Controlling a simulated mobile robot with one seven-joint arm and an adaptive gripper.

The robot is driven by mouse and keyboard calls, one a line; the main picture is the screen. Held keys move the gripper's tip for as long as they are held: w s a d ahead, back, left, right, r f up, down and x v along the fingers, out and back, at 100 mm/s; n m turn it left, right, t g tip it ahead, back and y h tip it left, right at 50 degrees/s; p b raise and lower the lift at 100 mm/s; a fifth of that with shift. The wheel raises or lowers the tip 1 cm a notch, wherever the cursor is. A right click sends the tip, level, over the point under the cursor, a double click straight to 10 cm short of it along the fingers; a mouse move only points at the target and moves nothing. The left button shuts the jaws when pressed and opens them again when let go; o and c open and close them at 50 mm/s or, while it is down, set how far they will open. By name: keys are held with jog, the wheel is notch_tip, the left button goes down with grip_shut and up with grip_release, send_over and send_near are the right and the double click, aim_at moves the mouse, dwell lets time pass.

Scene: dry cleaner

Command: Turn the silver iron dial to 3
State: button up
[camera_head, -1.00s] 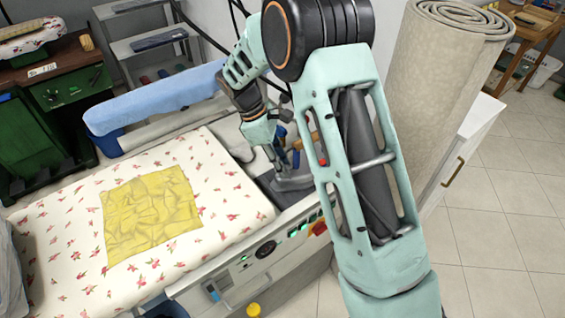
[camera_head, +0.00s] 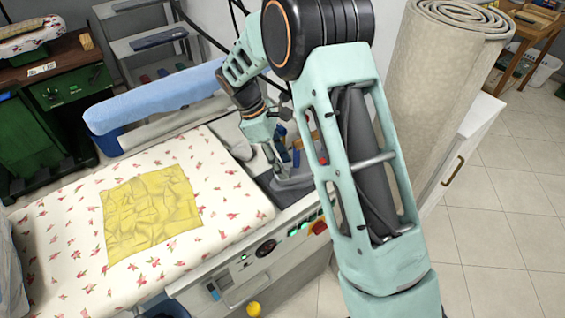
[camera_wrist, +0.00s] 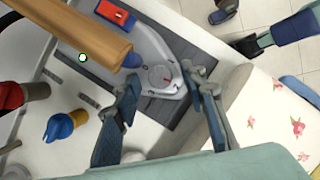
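The silver iron (camera_wrist: 148,48) lies on a dark grey pad (camera_wrist: 185,38) in the wrist view, with a wooden handle (camera_wrist: 75,32) and a red switch (camera_wrist: 116,12). Its round pale dial (camera_wrist: 160,76) faces the camera, with a small red mark; its numbers are too small to read. My gripper (camera_wrist: 161,79) is open, with one finger on each side of the dial. I cannot tell whether the fingertips touch it. In the head view the iron (camera_head: 292,182) is partly hidden behind my arm, and my gripper (camera_head: 270,150) is above its left side.
A blue and yellow object (camera_wrist: 58,128) and a red and dark object (camera_wrist: 14,96) stand beside the iron. The floral ironing board (camera_head: 70,222) with a yellow cloth (camera_head: 150,213) adjoins it. A rolled carpet (camera_head: 437,95) stands to the right.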

jog(key=v, duration=1.1)
jog(key=shift+r, duration=0.4)
jog(key=shift+a, duration=0.15)
